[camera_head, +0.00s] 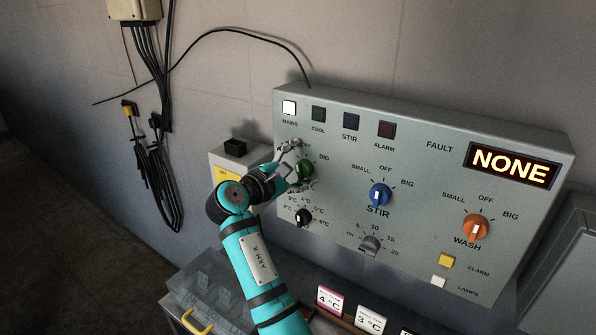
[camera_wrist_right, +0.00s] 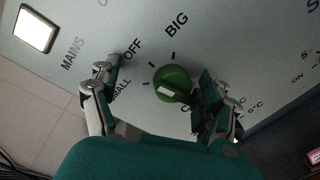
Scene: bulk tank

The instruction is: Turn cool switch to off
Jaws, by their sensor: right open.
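The green cool switch (camera_head: 305,169) is a round knob on the grey control panel, below the COOL lamp. In the right wrist view, the green knob (camera_wrist_right: 174,80) sits between OFF, BIG and SMALL labels. Its white mark appears to point towards the SMALL tick, not OFF. My right gripper (camera_head: 299,165) is open at the panel, its fingers on either side of the knob. In the wrist view, one finger of the gripper (camera_wrist_right: 160,72) is clear of the knob on the left; the other is close beside it, contact unclear. My left gripper is out of view.
Blue STIR (camera_head: 380,194) and orange WASH (camera_head: 476,227) knobs are to the right; a black temperature knob (camera_head: 304,217) is below. Cables (camera_head: 155,165) hang on the wall. Cards (camera_head: 330,301) stand below.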

